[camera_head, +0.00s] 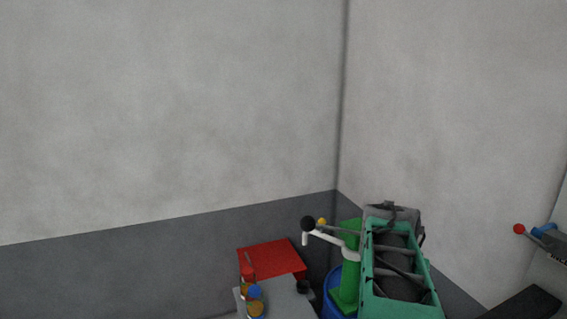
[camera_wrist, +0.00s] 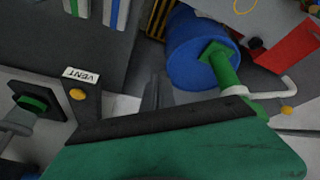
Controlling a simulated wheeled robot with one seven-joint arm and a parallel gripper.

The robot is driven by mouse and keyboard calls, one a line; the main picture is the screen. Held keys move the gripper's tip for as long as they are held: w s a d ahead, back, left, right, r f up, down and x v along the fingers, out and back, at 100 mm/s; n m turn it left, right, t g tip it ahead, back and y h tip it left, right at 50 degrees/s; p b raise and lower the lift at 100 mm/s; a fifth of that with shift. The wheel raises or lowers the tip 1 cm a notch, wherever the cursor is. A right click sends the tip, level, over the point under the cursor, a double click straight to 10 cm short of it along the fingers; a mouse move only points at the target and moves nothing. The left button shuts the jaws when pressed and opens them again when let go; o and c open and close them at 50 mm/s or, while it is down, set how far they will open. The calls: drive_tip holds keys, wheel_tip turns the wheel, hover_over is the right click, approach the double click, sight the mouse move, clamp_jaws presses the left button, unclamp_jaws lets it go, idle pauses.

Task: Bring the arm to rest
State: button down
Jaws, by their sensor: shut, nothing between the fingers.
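My gripper (camera_wrist: 155,94) shows in the wrist view as two grey fingers close together, pointing up past a black edge and a broad green surface. It is shut, with nothing held between the fingers. Its tips are apart from the blue drum (camera_wrist: 194,62), which lies up and to the right of them in that view. I cannot make out my gripper in the head view.
In the head view, a teal crate (camera_head: 436,298) stands beside a green pump (camera_head: 348,275) with a white spout. A red box (camera_head: 270,258) and a small bottle (camera_head: 247,279) are to their left. A "VENT" label (camera_wrist: 81,76) is left in the wrist view.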

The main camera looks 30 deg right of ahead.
drive_tip(key=w+a+f+n+t+y, duration=0.1)
drive_tip(key=a+f+n+y, duration=0.2)
drive_tip(key=a, duration=0.8)
drive_tip(key=w+a+f+n, duration=0.2)
drive_tip(key=a+f+n, duration=0.25)
drive_tip(key=a, duration=0.55)
drive_tip(key=w+a+r+n+t+y, duration=0.1)
drive_tip(key=a+n, duration=0.2)
drive_tip(key=a, duration=0.5)
drive_tip(key=a+r+n+t+y, duration=0.1)
drive_tip(key=a+r+n, duration=0.15)
drive_tip(key=a, duration=0.55)
wheel_tip(320, 180, up, 22)
drive_tip(key=m+g+h+b, duration=0.6)
drive_tip(key=m+g+h, duration=0.1)
drive_tip(key=m+h, duration=1.4)
hover_over(527, 233)
drive_tip(key=s+a, duration=0.1)
drive_tip(key=a, duration=0.1)
drive_tip(key=m+y, duration=0.1)
drive_tip(key=shift+w+f+p, duration=0.15)
drive_tip(key=shift+f+p, duration=0.05)
drive_tip(key=shift+f, duration=0.75)
drive_tip(key=shift+w+f+p, duration=0.1)
drive_tip(key=shift+f+p, duration=0.05)
drive_tip(key=shift+f, duration=0.8)
